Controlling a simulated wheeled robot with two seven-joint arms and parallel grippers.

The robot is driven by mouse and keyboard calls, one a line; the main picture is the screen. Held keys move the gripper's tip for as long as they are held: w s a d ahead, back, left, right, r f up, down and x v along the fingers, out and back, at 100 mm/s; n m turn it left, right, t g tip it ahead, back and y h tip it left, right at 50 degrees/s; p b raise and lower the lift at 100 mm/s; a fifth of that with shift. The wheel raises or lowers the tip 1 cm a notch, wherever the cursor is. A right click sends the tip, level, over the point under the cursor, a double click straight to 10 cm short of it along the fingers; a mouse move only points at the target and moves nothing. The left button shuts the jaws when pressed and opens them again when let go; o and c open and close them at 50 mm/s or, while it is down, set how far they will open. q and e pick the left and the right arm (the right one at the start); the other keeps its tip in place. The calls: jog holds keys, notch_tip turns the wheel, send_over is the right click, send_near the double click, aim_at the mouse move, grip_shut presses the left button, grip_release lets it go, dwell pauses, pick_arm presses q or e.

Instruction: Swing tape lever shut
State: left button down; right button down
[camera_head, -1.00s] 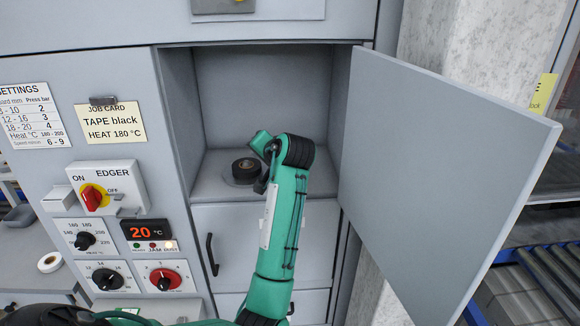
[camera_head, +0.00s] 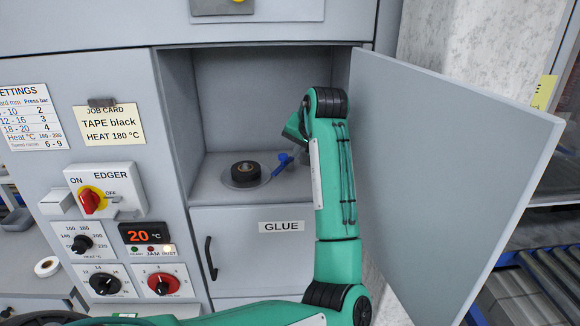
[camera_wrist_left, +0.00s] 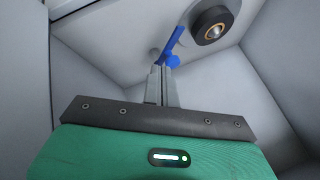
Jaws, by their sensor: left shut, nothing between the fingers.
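The blue tape lever (camera_head: 282,162) is inside the open compartment, just right of the black tape roll (camera_head: 245,172) on its round plate. In the left wrist view the blue lever (camera_wrist_left: 172,48) lies just beyond the tips of my left gripper (camera_wrist_left: 161,72), with the tape roll (camera_wrist_left: 212,25) at upper right. The gripper's fingers are shut with nothing between them. Whether the tips touch the lever I cannot tell. In the head view my left arm reaches into the right of the compartment, and its fingers are mostly hidden behind the wrist. My right gripper is not in view.
The grey compartment door (camera_head: 450,170) stands open at the right, close beside my arm. The compartment walls enclose the gripper. Below is a GLUE drawer (camera_head: 262,245) with a black handle. The edger switch (camera_head: 92,200) and dials are on the left panel.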

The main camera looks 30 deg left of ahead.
aim_at(283, 161)
pick_arm(q)
jog(key=p+x, duration=0.4)
jog(key=x, duration=0.5)
jog(key=shift+a+p, duration=0.15)
jog(key=shift+p, duration=0.2)
jog(key=shift+w+a+f, duration=0.1)
jog(key=shift+a+f, duration=0.05)
jog(key=shift+f, duration=0.3)
jog(key=shift+w, duration=0.1)
